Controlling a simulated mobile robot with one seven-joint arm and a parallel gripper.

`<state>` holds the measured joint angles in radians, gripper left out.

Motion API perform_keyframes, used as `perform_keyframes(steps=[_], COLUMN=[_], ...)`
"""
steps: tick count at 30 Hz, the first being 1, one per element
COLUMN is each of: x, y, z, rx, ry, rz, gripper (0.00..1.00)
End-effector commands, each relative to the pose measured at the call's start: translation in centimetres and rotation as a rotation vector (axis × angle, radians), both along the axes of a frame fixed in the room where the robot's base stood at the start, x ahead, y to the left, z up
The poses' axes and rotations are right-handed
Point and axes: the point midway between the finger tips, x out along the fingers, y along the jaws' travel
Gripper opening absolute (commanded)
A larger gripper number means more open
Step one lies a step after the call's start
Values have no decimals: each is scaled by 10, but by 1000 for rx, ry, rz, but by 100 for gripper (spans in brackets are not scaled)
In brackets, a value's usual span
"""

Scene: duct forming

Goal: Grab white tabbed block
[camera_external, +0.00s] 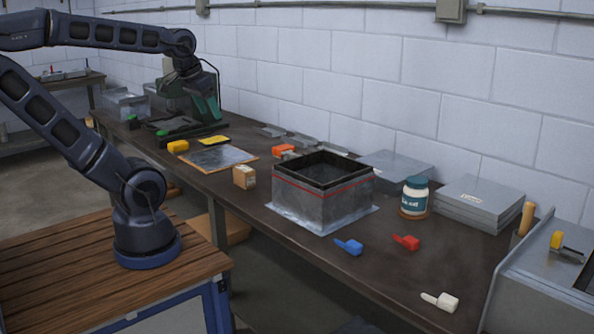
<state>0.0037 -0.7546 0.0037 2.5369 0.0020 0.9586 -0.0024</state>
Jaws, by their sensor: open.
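The white tabbed block (447,302) lies on the dark workbench near its front right edge, with its narrow tab pointing left. My arm reaches across the top left, and my gripper (187,76) hangs down in front of the dark green machine at the far left end of the bench. It is open, and its fingers are small and hard to tell from the machine behind. It is far from the white block, with nothing visible between its fingers.
A blue tabbed block (349,247) and a red one (406,242) lie behind the white block. A square metal duct (322,203) stands mid-bench. A jar (414,195), stacked grey sheets (479,203) and a metal box (543,290) are nearby. The bench around the white block is clear.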

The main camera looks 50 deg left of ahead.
Motion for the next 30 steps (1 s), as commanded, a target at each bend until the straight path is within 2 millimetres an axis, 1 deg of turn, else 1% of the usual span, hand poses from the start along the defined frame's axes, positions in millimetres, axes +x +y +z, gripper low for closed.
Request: perform_keyframes(steps=[1, 2, 10, 14, 17, 20, 21, 26, 30], x=[0, 0, 1, 12, 32, 58, 68, 108, 141], y=[0, 0, 0, -6, -18, -35, -43, -78, -115], z=[0, 0, 0, 4, 8, 13, 14, 17, 15], rx=[0, 0, 1, 10, 27, 47, 54, 82, 102], ry=[0, 0, 0, 3, 8, 12, 14, 17, 18], rz=[0, 0, -2, -32, -84, -154, -182, -301, -404], gripper=[56, 53, 53, 53, 53, 53, 53, 53, 53])
